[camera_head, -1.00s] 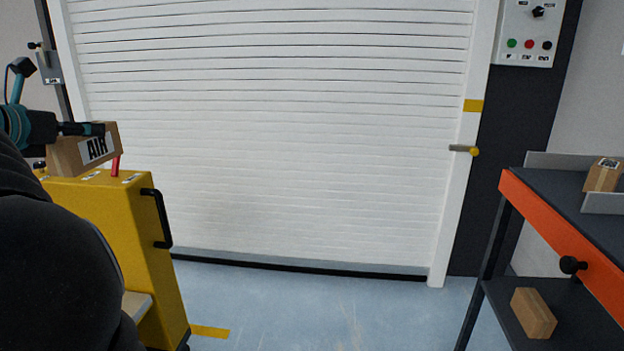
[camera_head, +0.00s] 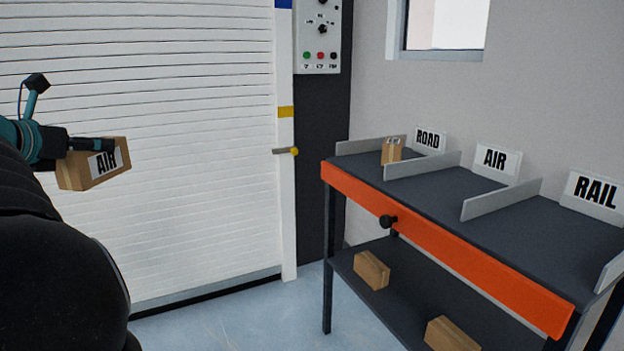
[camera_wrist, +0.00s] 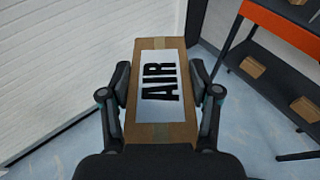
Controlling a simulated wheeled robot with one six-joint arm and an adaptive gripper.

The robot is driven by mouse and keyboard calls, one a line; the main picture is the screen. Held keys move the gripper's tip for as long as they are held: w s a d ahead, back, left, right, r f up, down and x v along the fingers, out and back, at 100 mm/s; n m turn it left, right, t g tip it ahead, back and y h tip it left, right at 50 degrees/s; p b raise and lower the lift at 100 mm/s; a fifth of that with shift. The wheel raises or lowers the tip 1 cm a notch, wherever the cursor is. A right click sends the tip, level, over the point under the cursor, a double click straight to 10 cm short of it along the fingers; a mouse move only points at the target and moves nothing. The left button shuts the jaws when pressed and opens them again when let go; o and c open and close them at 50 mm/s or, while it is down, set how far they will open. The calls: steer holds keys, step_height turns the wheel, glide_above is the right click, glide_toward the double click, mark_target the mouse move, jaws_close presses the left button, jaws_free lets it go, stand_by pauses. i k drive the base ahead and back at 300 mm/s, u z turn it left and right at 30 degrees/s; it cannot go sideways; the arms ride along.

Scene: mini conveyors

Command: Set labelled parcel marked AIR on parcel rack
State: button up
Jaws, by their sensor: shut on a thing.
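The brown parcel (camera_head: 80,176) with a white AIR label is held in my gripper (camera_head: 110,146) at the left of the head view, in front of the white shutter. In the wrist view the parcel (camera_wrist: 161,120) lies between the two fingers of my gripper (camera_wrist: 160,88), its AIR label facing the camera. The parcel rack (camera_head: 440,234) stands at the right, with a dark top and an orange front edge. Grey dividers split its top into bays with ROAD, AIR and RAIL signs. The AIR sign (camera_head: 495,160) marks the middle bay, which looks empty.
A small parcel (camera_head: 391,150) stands in the ROAD bay. Parcels (camera_head: 371,270) lie on the rack's lower shelf. A roller shutter (camera_head: 180,130) closes the left side. Floor shows between shutter and rack.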

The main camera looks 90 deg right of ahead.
mark_target(465, 193)
steer(key=z, duration=0.05)
steer(key=k, duration=1.15)
steer(key=z, duration=1.75)
